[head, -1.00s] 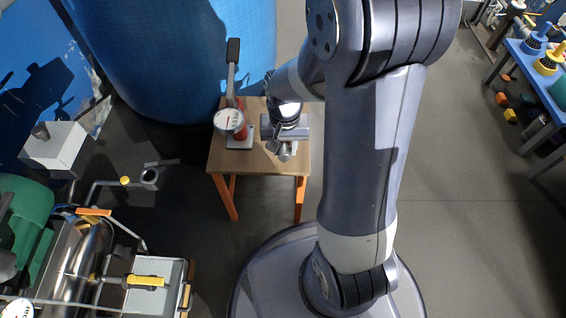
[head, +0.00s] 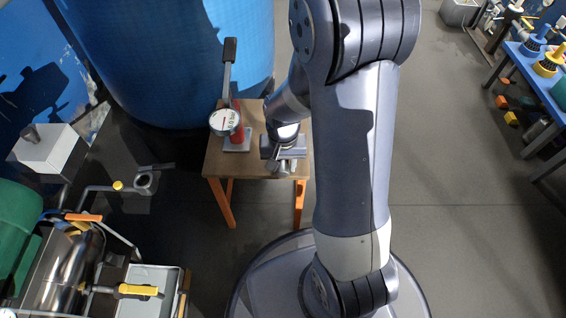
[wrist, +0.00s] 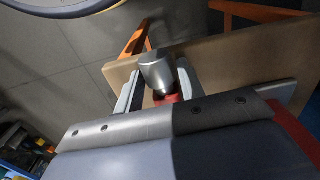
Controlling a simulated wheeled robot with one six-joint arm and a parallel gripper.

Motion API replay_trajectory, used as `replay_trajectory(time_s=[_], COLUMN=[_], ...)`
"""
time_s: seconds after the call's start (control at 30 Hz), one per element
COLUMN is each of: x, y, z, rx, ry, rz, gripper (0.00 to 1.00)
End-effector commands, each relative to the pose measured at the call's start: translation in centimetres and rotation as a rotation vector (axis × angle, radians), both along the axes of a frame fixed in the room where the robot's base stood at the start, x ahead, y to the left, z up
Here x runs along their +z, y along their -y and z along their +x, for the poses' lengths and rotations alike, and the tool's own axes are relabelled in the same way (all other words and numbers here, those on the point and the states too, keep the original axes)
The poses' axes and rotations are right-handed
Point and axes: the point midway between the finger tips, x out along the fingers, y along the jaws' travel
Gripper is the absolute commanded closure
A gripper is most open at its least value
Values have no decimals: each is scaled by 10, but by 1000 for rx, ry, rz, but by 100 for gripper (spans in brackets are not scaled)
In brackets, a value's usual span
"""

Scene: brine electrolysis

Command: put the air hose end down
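The air hose end (wrist: 156,72) is a short silver cylinder with a red part behind it, seen between my fingers in the wrist view. My gripper (wrist: 162,68) has a finger on each side of it, and the fingertips appear to touch its sides. In the head view my gripper (head: 284,163) is over the right part of a small wooden table (head: 226,165), by its near edge. My arm partly covers the gripper there. I cannot tell whether the hose end touches the tabletop.
A red pump with a round gauge (head: 224,122) and a dark-handled lever stands on the table, left of my gripper. A large blue tank (head: 165,60) is behind. Metal piping and a steel vessel (head: 75,265) are at lower left.

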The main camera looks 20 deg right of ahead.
Motion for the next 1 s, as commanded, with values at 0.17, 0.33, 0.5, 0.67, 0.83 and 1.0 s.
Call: replay_trajectory(time_s=[0.17, 0.33, 0.5, 0.67, 0.83, 1.0], x=[0, 0, 6, 33, 72, 104], y=[0, 0, 0, 0, 0, 0], z=[0, 0, 0, 1, 1, 1], rx=[0, 0, 0, 0, 0, 0], ry=[0, 0, 1, 5, 4, 3], rz=[0, 0, 0, 1, 0, 0], gripper=[48, 47, 47, 47, 47, 47])
